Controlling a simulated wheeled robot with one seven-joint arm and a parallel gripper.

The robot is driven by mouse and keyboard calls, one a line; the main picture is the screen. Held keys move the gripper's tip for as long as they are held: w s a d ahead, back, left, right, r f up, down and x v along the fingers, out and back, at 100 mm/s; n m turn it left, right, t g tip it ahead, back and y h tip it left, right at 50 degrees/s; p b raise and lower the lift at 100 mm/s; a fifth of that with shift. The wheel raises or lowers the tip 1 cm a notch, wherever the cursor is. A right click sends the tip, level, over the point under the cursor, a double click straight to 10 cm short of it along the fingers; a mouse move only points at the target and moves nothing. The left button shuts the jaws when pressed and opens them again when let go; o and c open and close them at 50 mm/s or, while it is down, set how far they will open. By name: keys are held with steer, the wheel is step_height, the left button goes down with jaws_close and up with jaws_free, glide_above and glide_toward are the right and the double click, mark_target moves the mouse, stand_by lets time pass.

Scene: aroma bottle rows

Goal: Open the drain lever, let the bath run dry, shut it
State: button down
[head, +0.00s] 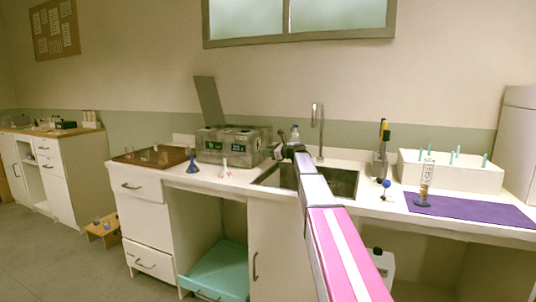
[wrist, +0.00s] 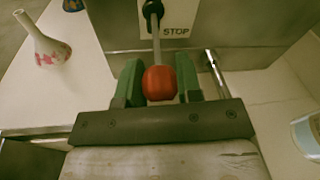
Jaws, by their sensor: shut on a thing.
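The drain lever (wrist: 157,45) shows in the wrist view as a thin metal rod from a black pivot at the top, ending in a red knob (wrist: 159,84). The green fingers of my gripper (wrist: 159,72) are shut on this knob, one on each side. A label reading STOP is on the metal wall beside the rod. The bath (head: 228,158) is a grey metal box on the counter in the head view, with green displays and a raised lid (head: 208,101). My gripper (head: 281,149) is at its right end. The water inside is hidden.
The sink (head: 343,184) and tap (head: 318,130) lie right of the bath. A pink-patterned white flask (head: 225,170) stands in front of it, also in the wrist view (wrist: 45,46). A blue flask (head: 192,164), brown tray (head: 150,157) and purple mat (head: 470,211) share the counter.

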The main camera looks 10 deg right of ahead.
steer(key=r+g+h, duration=0.2)
steer(key=shift+s+d+r+h, duration=0.1)
steer(key=shift+d+r+h, duration=0.1)
steer(key=shift+h, duration=0.1)
steer(key=shift+r+n+g+h, duration=0.3)
steer(key=shift+r+g+h, duration=0.5)
steer(key=shift+h, duration=0.3)
steer(key=shift+w+a+r+g+h, duration=0.1)
steer(key=shift+a+r+g+h, duration=0.1)
steer(key=shift+r+g+h, duration=0.65)
steer(key=shift+w+a+r+g+h, duration=0.15)
steer(key=shift+r+g+h, duration=0.25)
steer(key=shift+h, duration=0.75)
steer(key=c, duration=0.8)
jaws_free()
steer(key=shift+a, duration=0.1)
steer(key=v, duration=1.1)
steer(key=shift+a, duration=0.1)
